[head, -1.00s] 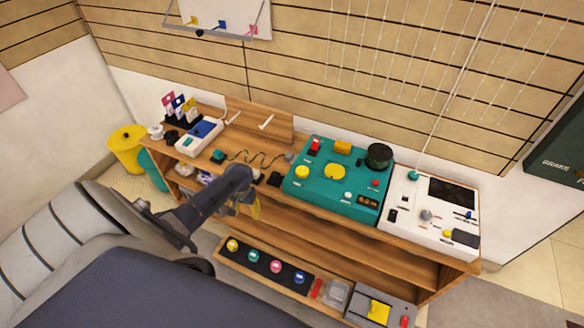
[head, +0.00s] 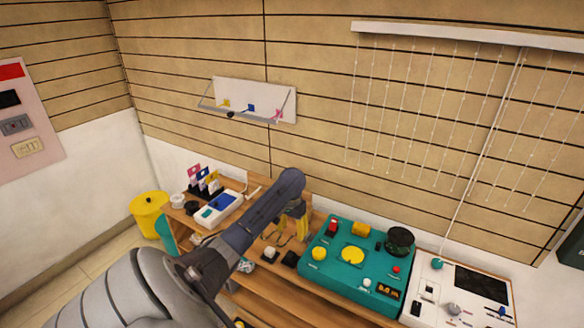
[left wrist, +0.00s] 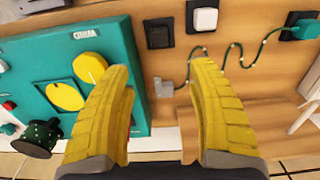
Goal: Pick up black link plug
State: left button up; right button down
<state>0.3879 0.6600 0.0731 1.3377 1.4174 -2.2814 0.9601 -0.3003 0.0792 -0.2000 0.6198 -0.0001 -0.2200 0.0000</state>
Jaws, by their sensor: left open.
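A small black piece (head: 230,114) shows on the front edge of the wall shelf, near a yellow and a blue piece; it may be the black link plug, but it is too small to be sure. My left gripper (head: 295,226) has yellow fingers and hangs over the wooden bench, left of the teal panel, well below and right of that shelf. In the left wrist view its fingers (left wrist: 165,110) are spread with nothing between them. Beyond them lie a grey block (left wrist: 170,90) and a green wire running to a teal plug (left wrist: 300,27). My right gripper is out of view.
The teal panel (head: 335,267) with knobs and a white panel (head: 425,275) stand on the bench's right. A black-framed switch (left wrist: 157,33) and a white one (left wrist: 203,17) lie near the wire. The wall shelf (head: 262,98) is above; a yellow bin (head: 148,212) stands left.

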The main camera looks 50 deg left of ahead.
aim_at(292, 252)
pick_arm(q)
jog(key=shift+f, duration=6.5)
jog(key=shift+o, duration=0.2)
jog(key=c, duration=1.1)
